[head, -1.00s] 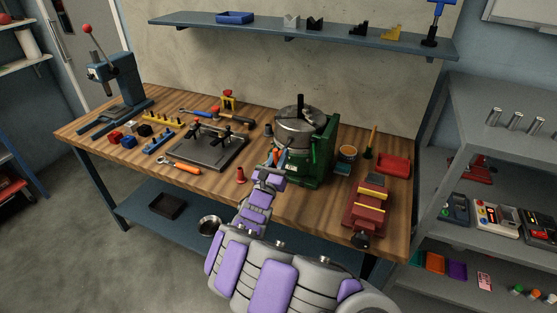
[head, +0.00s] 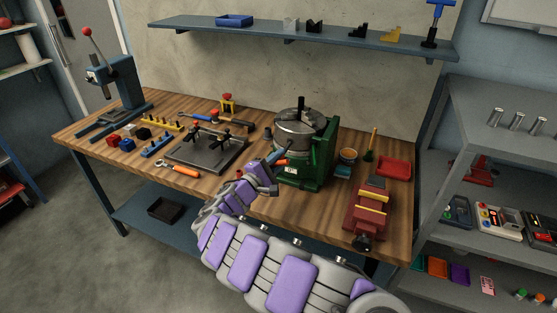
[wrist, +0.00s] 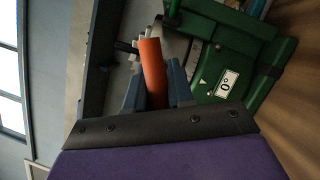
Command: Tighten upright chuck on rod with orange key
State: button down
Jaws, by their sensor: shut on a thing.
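In the wrist view the key's orange handle sits between the two blue-grey fingers (wrist: 155,92). Metal shows beyond the handle, close to the green stand with its "0°" label. I cannot tell whether the key's tip is seated in the chuck.
A dark fixture plate (head: 207,150) and an orange-handled tool (head: 181,170) lie to the left. A red vise (head: 369,207), a tin (head: 348,155) and a red tray (head: 394,167) stand to the right. A wall shelf (head: 300,34) hangs behind. Bare wood shows at the front.

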jog(key=shift+s+a+r, duration=0.1)
jog(key=shift+s+a, duration=0.15)
jog(key=shift+s, duration=0.35)
jog(key=shift+s+a, duration=0.25)
jog(key=shift+s, duration=0.3)
jog(key=n+t, duration=0.1)
jog(key=n, duration=0.1)
jog(key=n+t, duration=0.1)
jog(key=n, duration=0.2)
jog(key=shift+y, duration=0.4)
jog(key=n+t+y, duration=0.1)
jog(key=n, duration=0.2)
jog(key=n+t+y, duration=0.1)
jog(key=n, duration=0.3)
jog(key=n+t+y+p, duration=0.1)
jog(key=n+y, duration=0.1)
jog(key=n, duration=0.3)
jog(key=shift+r, duration=0.15)
jog(key=n+y+p, duration=0.2)
jog(key=n, duration=0.2)
jog(key=shift+r+n+t, duration=0.1)
jog(key=shift+n+t, duration=0.2)
jog(key=shift+a+f+n+y+p, duration=0.15)
jog(key=shift+n+y+p, duration=0.1)
jog(key=shift+n+y, duration=0.4)
jog(key=shift+f+n+y+p, duration=0.1)
jog(key=shift+n+y+p, duration=0.2)
jog(key=shift+n, duration=0.65)
